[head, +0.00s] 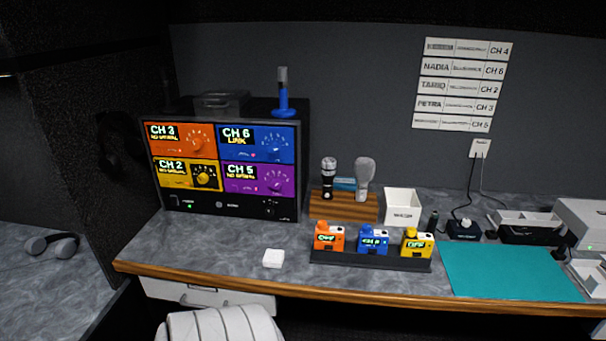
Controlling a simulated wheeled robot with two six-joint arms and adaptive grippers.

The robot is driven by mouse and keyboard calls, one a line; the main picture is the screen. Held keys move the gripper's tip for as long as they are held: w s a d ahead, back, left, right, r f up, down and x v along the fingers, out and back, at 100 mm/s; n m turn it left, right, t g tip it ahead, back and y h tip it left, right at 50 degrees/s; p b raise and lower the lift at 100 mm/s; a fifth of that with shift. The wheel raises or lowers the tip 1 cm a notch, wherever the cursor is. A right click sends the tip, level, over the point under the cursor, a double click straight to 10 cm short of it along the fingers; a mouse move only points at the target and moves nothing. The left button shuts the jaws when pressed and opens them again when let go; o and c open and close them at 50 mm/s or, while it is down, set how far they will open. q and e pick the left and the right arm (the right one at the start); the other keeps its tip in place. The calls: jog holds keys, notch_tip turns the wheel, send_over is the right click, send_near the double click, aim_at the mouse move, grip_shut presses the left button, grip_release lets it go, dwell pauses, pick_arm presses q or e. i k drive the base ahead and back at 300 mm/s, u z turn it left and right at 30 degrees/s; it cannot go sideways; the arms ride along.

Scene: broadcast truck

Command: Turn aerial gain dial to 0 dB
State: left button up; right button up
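A black receiver unit (236,213) stands at the back left of the desk, with four coloured channel panels. They are orange CH 3 (180,141), blue CH 6 (256,145), yellow CH 2 (184,175) and purple CH 5 (258,180), each with a round dial. The bottom strip has a switch with a green light at left and small black knobs (268,207) at right. Their labels are too small to read, so I cannot tell which is the aerial gain dial or where it points. Neither of my grippers is in view.
Orange, blue and yellow packs stand in a dark holder (371,260) at the front. Microphones stand in a wooden block (343,208). A white box (402,206), white square (273,258) and teal mat (510,272) are also there. The desk before the unit is mostly clear.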

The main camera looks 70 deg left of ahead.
aim_at(270, 211)
jog(key=u, duration=0.45)
jog(key=i, duration=0.85)
jog(key=u, duration=0.8)
